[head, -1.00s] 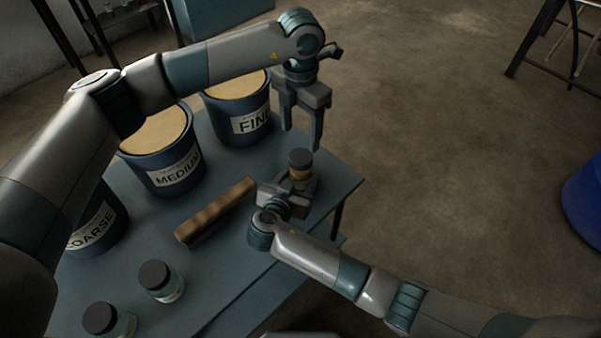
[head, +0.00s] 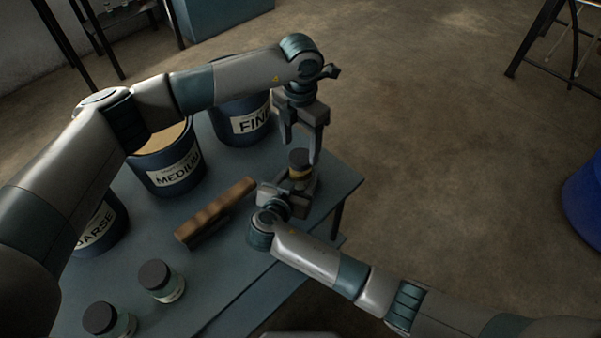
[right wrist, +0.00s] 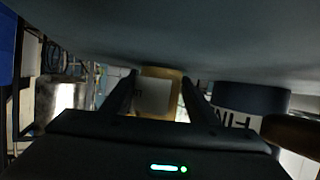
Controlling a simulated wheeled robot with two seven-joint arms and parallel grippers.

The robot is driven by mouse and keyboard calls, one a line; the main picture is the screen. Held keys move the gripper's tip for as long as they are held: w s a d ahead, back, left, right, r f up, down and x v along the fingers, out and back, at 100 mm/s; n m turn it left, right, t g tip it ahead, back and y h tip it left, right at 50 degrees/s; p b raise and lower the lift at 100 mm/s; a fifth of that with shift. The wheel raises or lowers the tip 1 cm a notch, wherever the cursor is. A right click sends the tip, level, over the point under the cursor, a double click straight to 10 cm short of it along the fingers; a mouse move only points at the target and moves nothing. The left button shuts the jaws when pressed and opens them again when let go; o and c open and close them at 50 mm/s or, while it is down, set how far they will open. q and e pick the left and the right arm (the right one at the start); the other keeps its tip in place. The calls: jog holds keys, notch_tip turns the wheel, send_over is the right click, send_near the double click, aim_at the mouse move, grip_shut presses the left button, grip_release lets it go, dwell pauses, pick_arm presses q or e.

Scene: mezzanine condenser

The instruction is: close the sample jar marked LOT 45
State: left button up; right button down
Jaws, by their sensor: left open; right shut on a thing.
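A small jar with a dark lid (head: 299,157) on top and an amber body (head: 300,173) stands upright near the table's far right corner. No lot mark on it is readable. My right gripper (head: 301,184) is shut on the jar body from the side; in the right wrist view its fingers flank the amber jar with a pale label (right wrist: 155,95). My left gripper (head: 301,146) is open and points down over the jar, its fingertips at about lid height. From here I cannot tell whether they touch the lid, or whether the lid is seated.
Two dark-lidded jars (head: 155,277) (head: 103,319) stand at the table's near left. A brown block (head: 216,212) lies mid-table. Blue bins marked MEDIUM (head: 176,177), FINE (head: 248,122) and COARSE (head: 98,228) line the table's left side. The table's right edge is close to the jar.

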aim_at(301, 157)
pick_arm(q)
jog(key=shift+f, duration=1.6)
jog(key=shift+c, duration=0.7)
jog(key=c, duration=1)
jog(key=o, duration=1.2)
jog(key=shift+o, duration=0.2)
notch_tip(301, 157, up, 12)
